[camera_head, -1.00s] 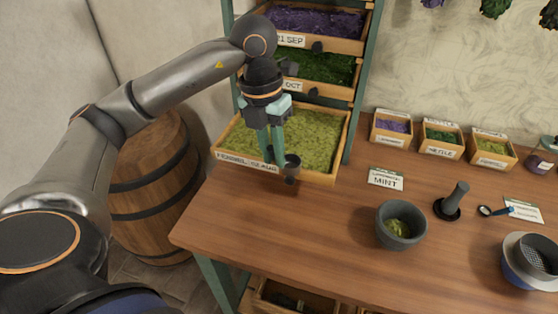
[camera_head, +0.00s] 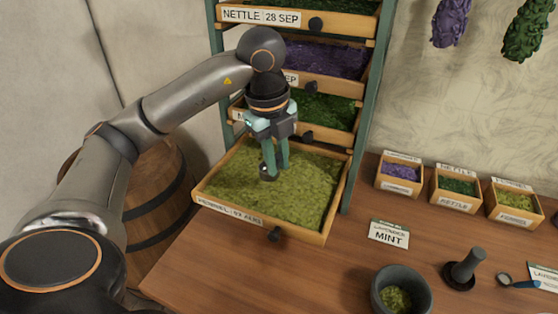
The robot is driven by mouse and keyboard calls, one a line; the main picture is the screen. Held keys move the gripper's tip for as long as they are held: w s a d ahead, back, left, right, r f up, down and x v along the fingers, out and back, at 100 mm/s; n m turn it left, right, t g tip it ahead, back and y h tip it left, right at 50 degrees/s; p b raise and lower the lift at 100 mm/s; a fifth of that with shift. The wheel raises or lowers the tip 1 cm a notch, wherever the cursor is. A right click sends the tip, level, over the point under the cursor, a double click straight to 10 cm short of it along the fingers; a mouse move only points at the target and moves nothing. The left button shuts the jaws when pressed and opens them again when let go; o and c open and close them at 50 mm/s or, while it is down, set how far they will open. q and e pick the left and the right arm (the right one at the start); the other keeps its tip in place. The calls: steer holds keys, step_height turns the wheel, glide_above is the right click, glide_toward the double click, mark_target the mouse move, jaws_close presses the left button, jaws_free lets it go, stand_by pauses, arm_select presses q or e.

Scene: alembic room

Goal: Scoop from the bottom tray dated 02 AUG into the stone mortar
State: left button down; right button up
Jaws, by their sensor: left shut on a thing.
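The bottom tray (camera_head: 325,218) is pulled out at the foot of the rack, full of yellow-green dried herb. Its front label is small; it seems to read fennel, 02 AUG. My left gripper (camera_head: 275,165) points down over the tray's middle, shut on a small dark scoop (camera_head: 268,172). The scoop is at or just above the herb; I cannot tell whether it touches or what it holds. The stone mortar (camera_head: 428,295) stands on the table at the bottom edge, partly cut off, with some green herb inside. My right gripper is out of view.
Upper trays (camera_head: 300,20) stack above the pulled-out tray, close behind my gripper. A mint card (camera_head: 389,234), a pestle (camera_head: 466,268) and small herb boxes (camera_head: 455,192) stand on the table to the right. A barrel (camera_head: 150,205) stands left. Table between tray and mortar is mostly clear.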

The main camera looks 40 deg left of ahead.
arm_select(q)
steer(key=shift+f+b, duration=2.6)
steer(key=shift+f, duration=0.75)
steer(key=shift+s+a+b, duration=0.2)
steer(key=shift+a, duration=0.35)
steer(key=shift+s+a+b, duration=0.15)
steer(key=shift+a, duration=0.4)
step_height(320, 180, up, 6)
steer(key=p, duration=0.5)
